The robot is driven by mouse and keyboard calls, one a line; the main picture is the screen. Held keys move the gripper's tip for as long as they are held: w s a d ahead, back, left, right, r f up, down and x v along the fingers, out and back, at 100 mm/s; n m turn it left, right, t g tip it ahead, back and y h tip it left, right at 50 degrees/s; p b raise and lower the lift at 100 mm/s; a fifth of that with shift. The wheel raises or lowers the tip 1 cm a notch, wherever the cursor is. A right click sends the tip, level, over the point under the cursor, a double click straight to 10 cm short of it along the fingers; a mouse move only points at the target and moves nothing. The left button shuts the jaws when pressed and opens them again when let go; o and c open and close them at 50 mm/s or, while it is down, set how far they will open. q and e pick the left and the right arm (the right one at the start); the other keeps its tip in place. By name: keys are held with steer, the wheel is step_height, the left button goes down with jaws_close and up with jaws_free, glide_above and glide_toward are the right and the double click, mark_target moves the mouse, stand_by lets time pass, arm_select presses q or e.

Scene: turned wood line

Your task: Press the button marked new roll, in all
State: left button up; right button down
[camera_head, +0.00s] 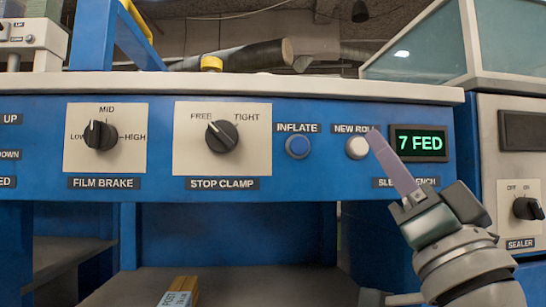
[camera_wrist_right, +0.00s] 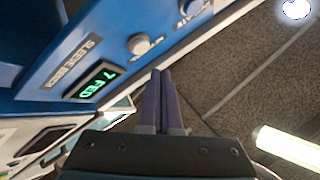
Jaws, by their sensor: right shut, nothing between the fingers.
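The button marked new roll (camera_head: 357,147) is a round white button on the blue panel, below its label, which my gripper's tip partly covers. In the right wrist view the white button (camera_wrist_right: 139,44) shows ahead of the fingertips and a little to their left. My right gripper (camera_head: 374,134) is shut and empty, its purple fingers pointing up and left with the tips close beside the button's right side. In the right wrist view the fingertips (camera_wrist_right: 161,74) appear apart from the button; contact cannot be made out in the head view. My left gripper is out of view.
The blue inflate button (camera_head: 298,146) sits left of the white one. A green display (camera_head: 419,143) reading 7 FED is to the right, behind my fingers. Knobs for stop clamp (camera_head: 222,136) and film brake (camera_head: 101,135) are farther left. A sealer box (camera_head: 515,145) stands at the right.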

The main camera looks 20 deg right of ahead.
mark_target(359, 147)
steer(key=shift+w+d, duration=0.25)
steer(key=shift+w, duration=0.75)
stand_by(1.0)
steer(key=shift+w, duration=0.15)
steer(key=shift+w, duration=0.3)
stand_by(0.4)
